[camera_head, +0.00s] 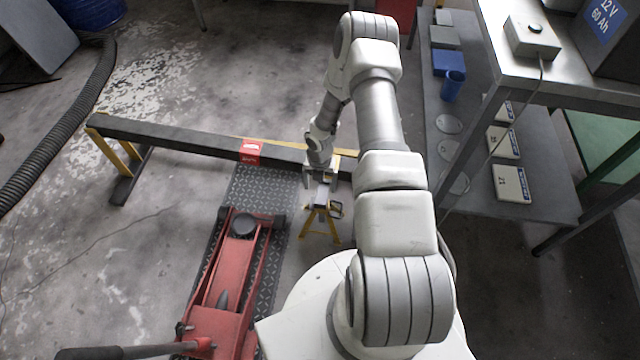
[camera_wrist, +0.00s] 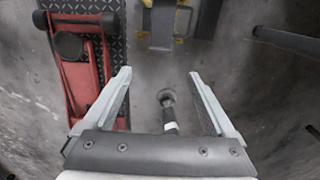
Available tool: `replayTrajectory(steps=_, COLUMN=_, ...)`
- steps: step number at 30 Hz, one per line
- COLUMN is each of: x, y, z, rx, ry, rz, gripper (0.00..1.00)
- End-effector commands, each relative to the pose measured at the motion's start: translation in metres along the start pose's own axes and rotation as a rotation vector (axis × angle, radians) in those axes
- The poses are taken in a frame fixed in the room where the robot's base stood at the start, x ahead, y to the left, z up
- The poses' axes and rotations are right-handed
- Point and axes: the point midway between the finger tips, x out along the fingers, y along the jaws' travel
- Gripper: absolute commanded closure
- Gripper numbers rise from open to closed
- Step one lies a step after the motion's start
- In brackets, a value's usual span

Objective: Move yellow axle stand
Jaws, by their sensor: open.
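The yellow axle stand (camera_head: 334,229) stands upright on the floor, right of the red floor jack. It has yellow legs and a grey top. My gripper (camera_head: 321,179) is open at the stand's upper end in the head view and partly covers it. In the wrist view, my gripper (camera_wrist: 160,73) has its two fingers wide apart with no stand between them. A grey and yellow shape, likely the stand (camera_wrist: 161,22), shows beyond the fingertips at the top edge. I cannot tell whether the gripper touches the stand.
The red floor jack (camera_head: 240,262) lies on a dark tread-plate mat (camera_head: 262,190). A long dark beam (camera_head: 190,138) on yellow legs runs behind the stand. A metal shelf table (camera_head: 545,185) with boxes and a blue cup (camera_head: 451,87) stands on the right.

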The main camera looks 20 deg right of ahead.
Motion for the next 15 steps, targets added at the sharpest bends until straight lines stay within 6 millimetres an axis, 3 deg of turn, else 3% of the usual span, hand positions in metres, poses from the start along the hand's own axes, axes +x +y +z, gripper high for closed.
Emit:
replayTrajectory(steps=5, x=0.024, y=0.0, z=-0.001, rx=0.001, ry=0.002, rz=-0.001, gripper=0.1)
replayTrajectory(steps=15, x=0.092, y=0.0, z=-0.001, rx=0.001, ry=0.001, rz=-0.001, gripper=0.1)
